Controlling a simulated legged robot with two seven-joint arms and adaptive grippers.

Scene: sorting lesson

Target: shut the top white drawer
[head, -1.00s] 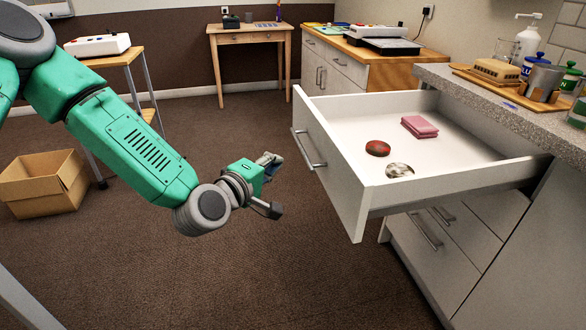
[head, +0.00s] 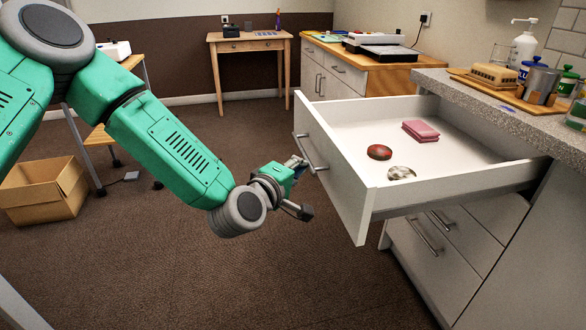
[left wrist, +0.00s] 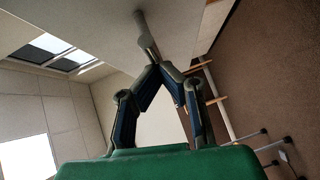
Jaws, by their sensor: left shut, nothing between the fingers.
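The top white drawer (head: 345,188) stands pulled far out of the counter unit, with a metal bar handle (head: 314,152) on its front. My left gripper (head: 297,163) is at the outer side of the drawer front, close by the handle. In the left wrist view the fingers of my left gripper (left wrist: 154,72) meet at their tips, with nothing between them, and the handle (left wrist: 146,32) is just ahead of them. I cannot tell whether they touch it. My right gripper is not in view.
The drawer holds a pink folded cloth (head: 421,131), a red oval thing (head: 379,152) and a pale patterned one (head: 401,173). Shut drawers (head: 432,250) are below. The speckled counter (head: 455,88) bears a tray of bottles and cups. A cardboard box (head: 45,190) is on the floor at left.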

